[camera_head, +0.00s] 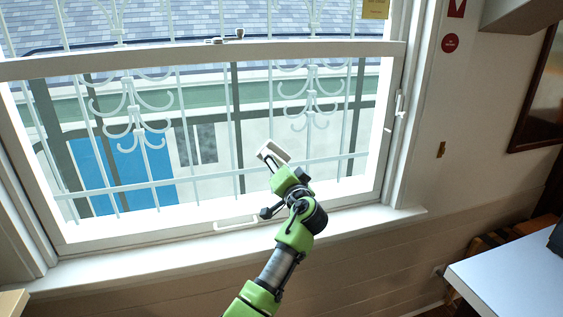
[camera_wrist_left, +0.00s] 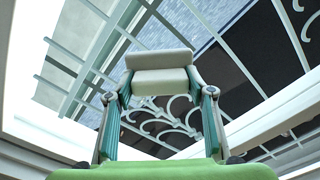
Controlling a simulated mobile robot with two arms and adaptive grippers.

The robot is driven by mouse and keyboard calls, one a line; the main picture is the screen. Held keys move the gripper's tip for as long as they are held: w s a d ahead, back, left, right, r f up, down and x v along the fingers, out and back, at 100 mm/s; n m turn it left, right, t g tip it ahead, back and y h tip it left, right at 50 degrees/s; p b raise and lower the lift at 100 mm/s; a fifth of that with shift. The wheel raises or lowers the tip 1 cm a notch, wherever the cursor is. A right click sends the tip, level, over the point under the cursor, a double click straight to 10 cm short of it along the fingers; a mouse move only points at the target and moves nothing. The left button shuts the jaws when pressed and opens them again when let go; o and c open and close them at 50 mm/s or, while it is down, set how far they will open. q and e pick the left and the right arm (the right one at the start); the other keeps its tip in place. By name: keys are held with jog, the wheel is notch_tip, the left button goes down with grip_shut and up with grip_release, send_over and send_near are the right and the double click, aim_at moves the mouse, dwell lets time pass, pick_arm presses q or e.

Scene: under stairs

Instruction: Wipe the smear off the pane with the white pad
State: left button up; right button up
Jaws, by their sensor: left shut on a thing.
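The white pad (camera_head: 272,152) is a small pale block in front of the lower part of the window. My left gripper (camera_head: 277,164) is shut on it, with the pad beyond the fingertips, toward the glass. In the left wrist view the pad (camera_wrist_left: 161,72) sits between the two fingers of my left gripper (camera_wrist_left: 160,92). The pane (camera_head: 205,125) fills the lower window frame, with white ornamental bars behind it. I cannot tell whether the pad touches the glass. I cannot make out a smear in either view. My right gripper is not in view.
A white window sill (camera_head: 160,268) runs below the pane, and a white lift handle (camera_head: 236,223) is on the lower rail. A white latch (camera_head: 399,106) is on the right frame. A pale table (camera_head: 510,275) stands at the lower right.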

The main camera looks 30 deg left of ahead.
pick_arm(q)
jog(key=shift+a, duration=0.2)
jog(key=v, duration=0.6)
jog(key=shift+f, duration=0.1)
jog(key=shift+d, duration=0.1)
jog(key=v, duration=0.2)
jog(key=shift+s+d+p, duration=0.3)
jog(key=shift+p, duration=0.05)
dwell(0.6)
